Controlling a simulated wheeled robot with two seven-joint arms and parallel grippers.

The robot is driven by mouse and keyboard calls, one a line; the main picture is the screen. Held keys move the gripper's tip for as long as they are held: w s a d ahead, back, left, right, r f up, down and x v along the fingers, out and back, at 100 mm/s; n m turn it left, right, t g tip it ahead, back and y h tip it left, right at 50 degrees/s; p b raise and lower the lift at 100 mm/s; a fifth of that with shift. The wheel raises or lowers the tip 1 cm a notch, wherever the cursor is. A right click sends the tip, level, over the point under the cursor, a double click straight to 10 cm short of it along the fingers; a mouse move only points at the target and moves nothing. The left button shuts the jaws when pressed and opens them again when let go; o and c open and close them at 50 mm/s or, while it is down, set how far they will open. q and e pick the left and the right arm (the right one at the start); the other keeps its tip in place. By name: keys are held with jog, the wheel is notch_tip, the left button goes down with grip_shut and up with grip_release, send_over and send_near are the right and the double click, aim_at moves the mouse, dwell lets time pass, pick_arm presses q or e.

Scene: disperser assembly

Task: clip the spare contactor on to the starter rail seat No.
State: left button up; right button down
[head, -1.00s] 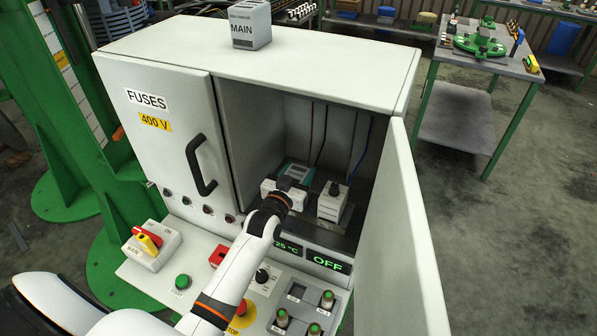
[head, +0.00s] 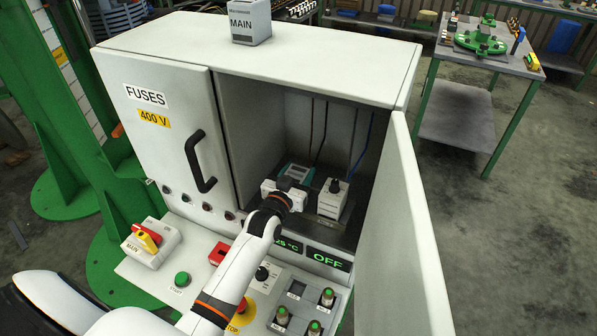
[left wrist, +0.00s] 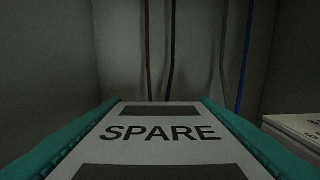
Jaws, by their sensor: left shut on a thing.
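My left gripper (head: 288,184) reaches into the bay and is shut on the contactor. Its fingers are mostly hidden behind the wrist in the head view. The starter rail seat is not clearly visible; I cannot tell whether the contactor touches it. My right gripper is out of view.
A white device with a black knob (head: 333,197) stands close to the right of the contactor; its edge shows in the left wrist view (left wrist: 300,128). The open door (head: 415,230) bounds the right side, the FUSES door (head: 170,150) the left. Wires hang at the back. A control panel lies below.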

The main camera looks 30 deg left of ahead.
pick_arm(q)
jog(key=shift+f+b, duration=0.45)
jog(key=shift+f, duration=0.15)
jog(key=o, duration=1.3)
jog(key=shift+f, duration=0.1)
jog(key=s, duration=0.4)
jog(key=s+b, duration=0.1)
jog(key=s, duration=0.7)
jog(key=shift+d, duration=0.35)
